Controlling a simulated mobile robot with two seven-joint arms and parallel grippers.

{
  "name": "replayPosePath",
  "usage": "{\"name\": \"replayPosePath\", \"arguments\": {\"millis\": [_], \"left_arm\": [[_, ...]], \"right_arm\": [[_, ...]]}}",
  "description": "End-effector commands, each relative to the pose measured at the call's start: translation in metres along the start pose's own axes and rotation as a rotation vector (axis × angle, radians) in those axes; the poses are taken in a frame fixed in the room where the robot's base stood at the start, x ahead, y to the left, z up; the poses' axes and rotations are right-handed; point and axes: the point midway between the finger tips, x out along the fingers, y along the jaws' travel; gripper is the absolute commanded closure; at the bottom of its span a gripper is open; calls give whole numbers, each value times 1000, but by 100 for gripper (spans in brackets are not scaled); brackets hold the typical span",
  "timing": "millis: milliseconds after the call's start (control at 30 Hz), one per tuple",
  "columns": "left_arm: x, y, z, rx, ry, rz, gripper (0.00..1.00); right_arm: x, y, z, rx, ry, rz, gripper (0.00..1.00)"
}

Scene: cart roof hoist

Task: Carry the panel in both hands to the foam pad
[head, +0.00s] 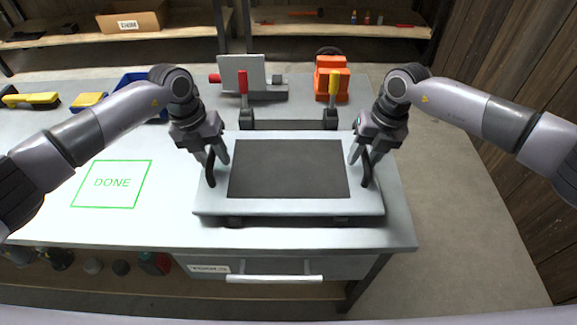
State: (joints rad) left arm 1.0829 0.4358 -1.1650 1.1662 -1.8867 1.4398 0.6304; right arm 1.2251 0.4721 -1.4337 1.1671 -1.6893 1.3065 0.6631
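A light grey panel (290,207) with a dark rectangle (288,168) in its middle lies level over the front right of the workbench. Dark feet or supports show under its front edge. It has an upright black handle at each side, the left one (210,172) and the right one (367,172). My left gripper (215,158) is at the left handle with its fingers spread around it. My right gripper (363,156) is likewise at the right handle, fingers apart. I cannot make out a separate foam pad for certain.
The workbench (150,228) has a green "DONE" square (111,184), empty, at left. Blue bins and yellow tools lie at back left.

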Motion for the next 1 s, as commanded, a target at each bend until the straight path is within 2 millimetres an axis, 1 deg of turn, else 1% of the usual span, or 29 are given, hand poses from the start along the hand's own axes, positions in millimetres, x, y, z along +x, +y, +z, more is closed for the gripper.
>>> {"name": "replayPosePath", "arguments": {"millis": [33, 100, 1000], "left_arm": [[0, 0, 0, 0, 0, 0, 79], [0, 0, 0, 0, 0, 0, 100], [-1, 0, 0, 0, 0, -1, 100]], "right_arm": [[0, 0, 0, 0, 0, 0, 80], [0, 0, 0, 0, 0, 0, 100], [-1, 0, 0, 0, 0, 0, 100]]}}
